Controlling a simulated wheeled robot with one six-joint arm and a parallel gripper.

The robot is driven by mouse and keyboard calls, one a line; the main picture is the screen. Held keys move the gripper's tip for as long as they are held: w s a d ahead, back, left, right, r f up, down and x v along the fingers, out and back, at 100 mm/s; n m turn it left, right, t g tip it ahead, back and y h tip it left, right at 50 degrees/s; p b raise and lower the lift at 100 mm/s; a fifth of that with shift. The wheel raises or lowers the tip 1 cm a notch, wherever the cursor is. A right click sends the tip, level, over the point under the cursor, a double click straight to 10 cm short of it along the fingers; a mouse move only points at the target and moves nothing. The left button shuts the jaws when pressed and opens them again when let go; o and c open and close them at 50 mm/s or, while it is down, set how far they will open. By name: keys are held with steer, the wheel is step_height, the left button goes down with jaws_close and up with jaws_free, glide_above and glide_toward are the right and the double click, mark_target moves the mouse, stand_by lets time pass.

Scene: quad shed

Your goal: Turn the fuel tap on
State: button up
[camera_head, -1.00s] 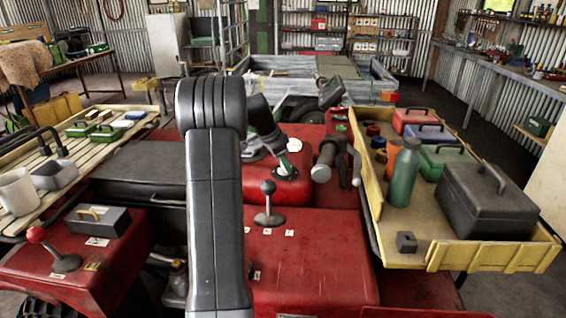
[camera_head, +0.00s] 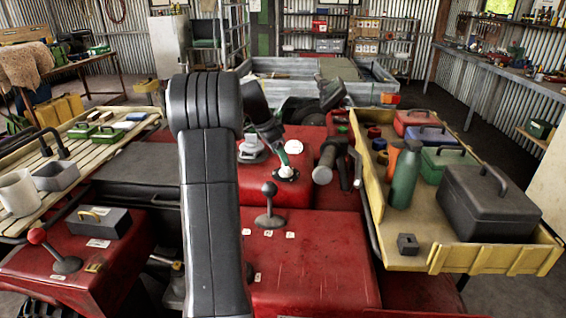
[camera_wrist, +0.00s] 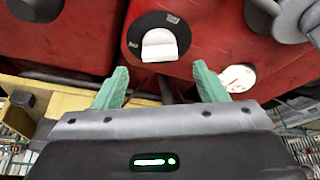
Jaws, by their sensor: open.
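The fuel tap looks to be the white lever (camera_wrist: 160,45) on a round black plate on the red bodywork, at top centre of the wrist view. The lever's broad end points down the picture, and small labels sit by the plate's rim. My gripper (camera_wrist: 160,70) has its two green fingers spread and empty. The tap lies just beyond and between the fingertips, with no visible contact. In the head view, my gripper (camera_head: 276,150) is low over the red tank, partly hidden by my arm, beside a small white part (camera_head: 287,173) that is probably the tap.
A white gauge (camera_wrist: 237,78) sits right of the fingers in the wrist view. A black-knobbed lever (camera_head: 269,205) stands in front. A handlebar grip (camera_head: 325,165) is close on the right. A yellow rack (camera_head: 412,247) holds a green bottle (camera_head: 404,178) and boxes.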

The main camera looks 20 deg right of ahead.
mark_target(284, 172)
steer(key=v, duration=0.9)
steer(key=x, duration=1.3)
steer(key=shift+d+f, duration=0.2)
steer(key=shift+f, duration=0.15)
steer(key=shift+r, duration=0.1)
